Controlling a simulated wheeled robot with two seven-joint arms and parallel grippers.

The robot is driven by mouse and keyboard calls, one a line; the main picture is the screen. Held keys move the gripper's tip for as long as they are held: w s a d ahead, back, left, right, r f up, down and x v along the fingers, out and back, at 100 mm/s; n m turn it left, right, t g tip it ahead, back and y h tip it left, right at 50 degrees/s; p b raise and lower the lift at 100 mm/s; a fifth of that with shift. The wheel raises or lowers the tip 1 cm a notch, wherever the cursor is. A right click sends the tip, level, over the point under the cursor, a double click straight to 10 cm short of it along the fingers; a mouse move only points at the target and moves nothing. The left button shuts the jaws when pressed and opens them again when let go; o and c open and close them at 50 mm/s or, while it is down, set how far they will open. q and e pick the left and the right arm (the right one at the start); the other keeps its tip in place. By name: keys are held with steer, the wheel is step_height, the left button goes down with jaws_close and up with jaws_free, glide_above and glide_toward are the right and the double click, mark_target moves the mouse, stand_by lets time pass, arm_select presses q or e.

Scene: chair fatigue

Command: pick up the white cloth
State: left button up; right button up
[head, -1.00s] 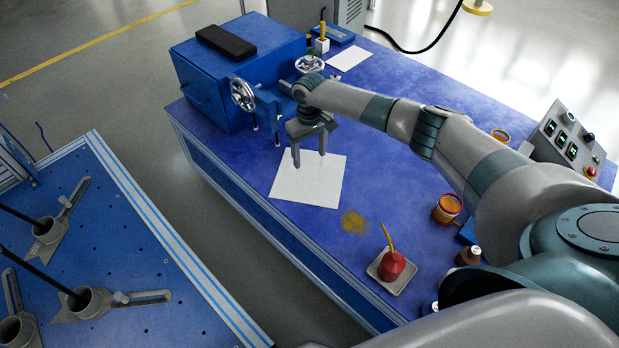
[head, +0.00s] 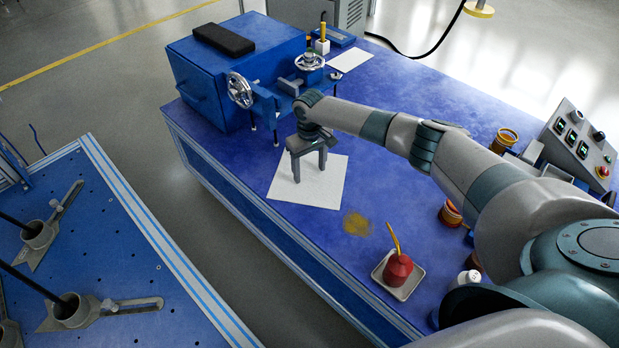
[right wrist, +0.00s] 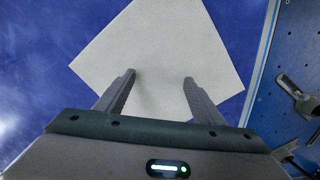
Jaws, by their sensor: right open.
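The white cloth (head: 318,190) lies flat on the blue bench top, near its left edge in the head view. It also fills the middle of the right wrist view (right wrist: 160,45). My right gripper (head: 310,176) is over the cloth with its fingers pointing down. In the right wrist view the two fingertips (right wrist: 159,76) are apart, with only cloth seen between them. I cannot tell whether the tips touch the cloth. My left gripper is not in view.
A blue machine with handwheels (head: 240,90) stands behind the cloth. A yellow stain (head: 357,223) and a tray (head: 412,290) with a red pot (head: 397,269) lie nearer. A second white sheet (head: 350,60) lies at the back. A control box (head: 577,143) stands at right.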

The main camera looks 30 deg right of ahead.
steer(key=shift+f, duration=0.1)
jaws_close()
steer(key=shift+r+p, duration=0.45)
steer(key=shift+p, duration=0.05)
arm_select(q)
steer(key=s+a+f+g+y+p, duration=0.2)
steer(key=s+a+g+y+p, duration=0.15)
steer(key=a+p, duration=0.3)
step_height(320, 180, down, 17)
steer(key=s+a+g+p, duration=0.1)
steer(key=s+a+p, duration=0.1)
steer(key=p, duration=0.3)
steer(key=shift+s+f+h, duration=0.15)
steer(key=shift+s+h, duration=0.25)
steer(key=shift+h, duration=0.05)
arm_select(e)
step_height(320, 180, up, 11)
arm_select(q)
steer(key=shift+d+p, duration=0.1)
steer(key=shift+p, duration=0.2)
arm_select(e)
steer(key=shift+r, duration=0.2)
